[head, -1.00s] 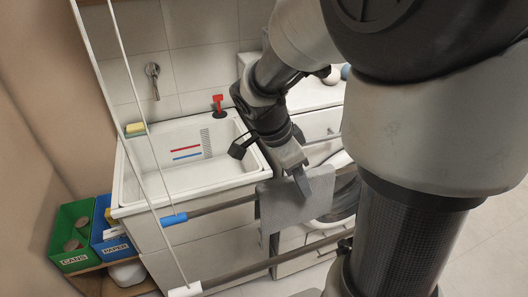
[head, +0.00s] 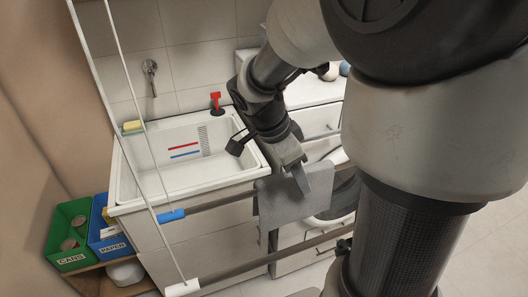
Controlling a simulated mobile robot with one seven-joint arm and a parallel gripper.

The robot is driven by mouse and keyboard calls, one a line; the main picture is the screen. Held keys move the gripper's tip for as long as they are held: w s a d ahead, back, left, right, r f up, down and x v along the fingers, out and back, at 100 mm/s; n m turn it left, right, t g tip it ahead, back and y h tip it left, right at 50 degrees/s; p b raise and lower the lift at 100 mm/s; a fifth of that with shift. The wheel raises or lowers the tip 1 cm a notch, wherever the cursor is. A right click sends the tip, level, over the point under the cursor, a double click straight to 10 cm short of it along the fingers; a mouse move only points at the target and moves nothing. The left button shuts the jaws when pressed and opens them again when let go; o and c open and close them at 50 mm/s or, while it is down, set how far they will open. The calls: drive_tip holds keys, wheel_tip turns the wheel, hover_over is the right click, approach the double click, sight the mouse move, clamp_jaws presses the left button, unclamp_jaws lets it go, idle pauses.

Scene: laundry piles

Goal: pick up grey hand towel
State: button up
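The grey hand towel (head: 284,205) hangs folded over the upper dark rail of the drying rack, in front of the washing machine, in the head view. My gripper (head: 300,183) points down at the towel's upper part, right where it lies over the rail. A grey finger overlaps the towel's top edge. The other finger is hidden, so I cannot tell whether the gripper is open or shut, or whether it touches the cloth.
The rack's rails, with a blue joint (head: 171,215) and white end (head: 182,288), run beside the towel. A white sink (head: 190,185) stands behind left. Green (head: 68,235) and blue (head: 103,232) bins sit at the left. Floor shows at the right.

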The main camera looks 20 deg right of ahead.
clamp_jaws()
drive_tip(key=shift+r, duration=0.1)
idle(0.3)
